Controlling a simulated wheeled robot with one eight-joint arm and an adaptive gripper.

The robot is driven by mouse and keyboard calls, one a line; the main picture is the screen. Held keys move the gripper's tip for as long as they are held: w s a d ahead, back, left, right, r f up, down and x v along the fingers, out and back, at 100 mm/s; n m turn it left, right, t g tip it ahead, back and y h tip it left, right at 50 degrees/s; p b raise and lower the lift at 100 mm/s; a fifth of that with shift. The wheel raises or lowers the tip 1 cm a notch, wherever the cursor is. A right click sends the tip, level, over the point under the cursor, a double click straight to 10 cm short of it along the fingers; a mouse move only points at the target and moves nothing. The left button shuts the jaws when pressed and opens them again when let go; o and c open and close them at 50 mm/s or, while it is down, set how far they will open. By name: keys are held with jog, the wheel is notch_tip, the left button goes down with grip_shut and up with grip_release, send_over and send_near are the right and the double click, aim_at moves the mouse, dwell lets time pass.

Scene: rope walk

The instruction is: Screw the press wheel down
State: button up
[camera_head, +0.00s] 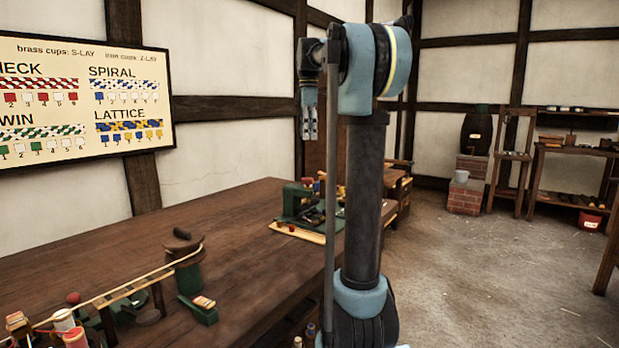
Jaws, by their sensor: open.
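My gripper (309,124) hangs pointing down from my raised arm, left of the column, in front of the back wall. It is open, and nothing shows between its fingers. It is high above the table and apart from everything on it. A green metal device (292,203) stands at the far end of the table on a pale wooden board (296,233). I cannot tell whether it is the press. I cannot make out a press wheel, and my arm hides part of that area.
A pattern board (85,98) hangs on the wall. Open floor (480,270) lies to the right, with shelves (575,170) beyond.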

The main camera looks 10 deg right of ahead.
jog(key=w, duration=0.2)
send_near(308, 178)
jog(key=shift+n, duration=0.3)
jog(key=f, duration=0.8)
jog(key=shift+s+f, duration=0.35)
jog(key=shift+f, duration=0.05)
jog(key=c, duration=1.1)
